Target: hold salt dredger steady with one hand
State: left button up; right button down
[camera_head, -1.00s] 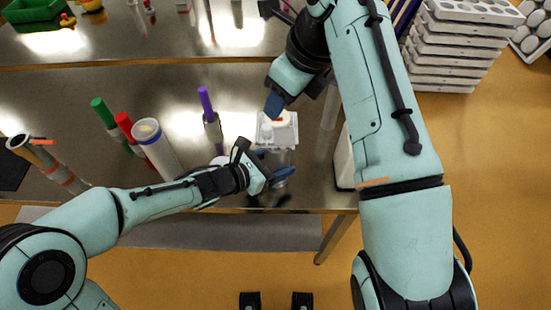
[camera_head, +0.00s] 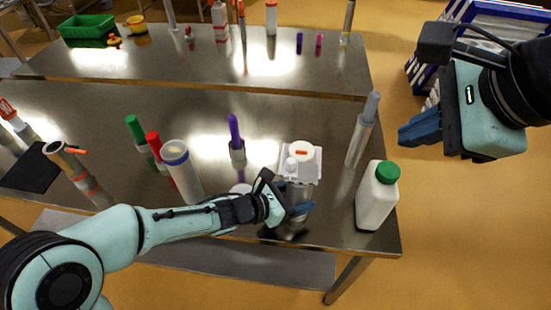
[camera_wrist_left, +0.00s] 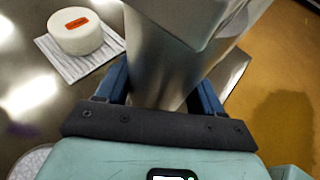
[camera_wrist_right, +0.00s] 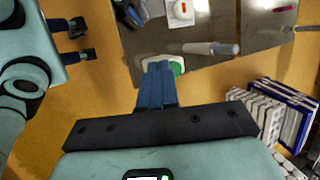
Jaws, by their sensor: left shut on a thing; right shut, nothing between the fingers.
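The salt dredger is a shiny metal vessel, seen close up in the left wrist view (camera_wrist_left: 165,65). My left gripper (camera_head: 290,211) is shut around it, with a blue finger on each side. In the head view the dredger (camera_head: 298,192) stands near the table's front edge, partly hidden by the gripper, and looks upright. My right gripper (camera_head: 402,134) is shut and empty, off to the right beyond the table's edge. Its blue fingers (camera_wrist_right: 158,80) lie together in the right wrist view.
A white cheese (camera_head: 302,152) with an orange label sits on a pale mat behind the dredger. A white bottle with a green cap (camera_head: 377,197) stands at the right table edge. A clear cylinder (camera_head: 362,130) is behind it. Several tubes and markers stand left of the dredger.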

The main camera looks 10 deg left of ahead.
notch_tip(320, 180, down, 2)
jog(key=w+d+n, duration=0.2)
jog(key=n, duration=0.1)
jog(key=n+t+h, duration=0.2)
jog(key=n+h, duration=0.5)
jog(key=n, duration=1)
send_near(291, 165)
jog(key=w+f, duration=0.4)
jog(key=f, duration=0.1)
jog(key=shift+w+f, duration=0.2)
jog(key=shift+f, duration=0.2)
jog(key=shift+a, duration=0.15)
